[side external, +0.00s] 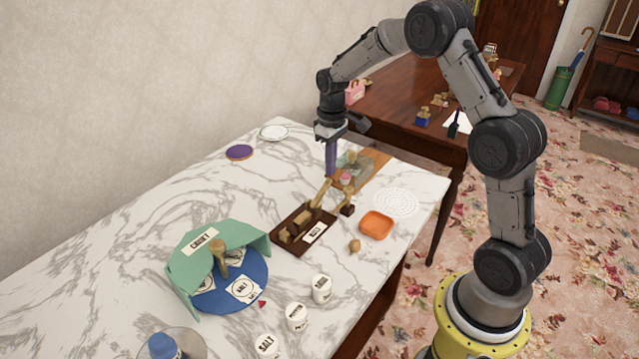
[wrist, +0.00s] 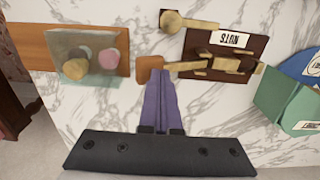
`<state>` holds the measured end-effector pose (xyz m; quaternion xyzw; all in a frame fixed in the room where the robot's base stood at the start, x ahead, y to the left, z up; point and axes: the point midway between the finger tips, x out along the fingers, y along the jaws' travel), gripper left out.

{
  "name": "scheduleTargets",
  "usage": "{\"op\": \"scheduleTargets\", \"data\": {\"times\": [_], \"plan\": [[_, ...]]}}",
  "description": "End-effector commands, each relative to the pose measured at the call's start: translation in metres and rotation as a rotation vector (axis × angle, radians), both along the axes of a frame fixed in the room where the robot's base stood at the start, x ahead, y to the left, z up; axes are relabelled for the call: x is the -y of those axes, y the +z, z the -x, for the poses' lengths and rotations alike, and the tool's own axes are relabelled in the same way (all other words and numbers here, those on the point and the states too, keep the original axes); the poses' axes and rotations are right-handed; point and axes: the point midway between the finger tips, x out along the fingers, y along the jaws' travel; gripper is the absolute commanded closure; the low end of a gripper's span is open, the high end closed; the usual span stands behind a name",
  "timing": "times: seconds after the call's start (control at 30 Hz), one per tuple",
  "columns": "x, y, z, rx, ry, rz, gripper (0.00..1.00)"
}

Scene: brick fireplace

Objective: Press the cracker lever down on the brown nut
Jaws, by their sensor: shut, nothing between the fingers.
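The nut cracker is a dark brown tray (side external: 290,247) labelled NUTS with tan wooden blocks on it; the tray also shows in the wrist view (wrist: 230,47). Its tan lever (side external: 320,194) rises at a slant, and in the wrist view the lever (wrist: 185,66) ends in a wider brown tip (wrist: 149,66). My gripper (side external: 331,174) has purple fingers, shut and empty, pointing down at the lever's raised end. In the wrist view the fingertips (wrist: 160,72) lie beside that tip; contact is unclear. A small brown nut (side external: 354,246) lies on the marble. I cannot make out a nut under the lever.
A tan knob-ended piece (wrist: 172,21) sits near the lever. An orange dish (side external: 377,225) and white lace mat (side external: 396,202) lie right. A board with a clear container (wrist: 88,62) is behind. White labelled jars (side external: 321,289) and a blue-green turntable (side external: 232,292) stand nearer the camera.

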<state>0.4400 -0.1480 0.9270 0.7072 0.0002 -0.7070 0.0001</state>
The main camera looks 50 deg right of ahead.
Motion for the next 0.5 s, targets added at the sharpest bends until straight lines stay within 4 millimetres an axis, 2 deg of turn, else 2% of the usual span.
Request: {"op": "scheduleTargets", "data": {"times": [0.5], "plan": [[0.0045,-0.0053,0.0003,0.0,0.0,0.0,1.0]]}}
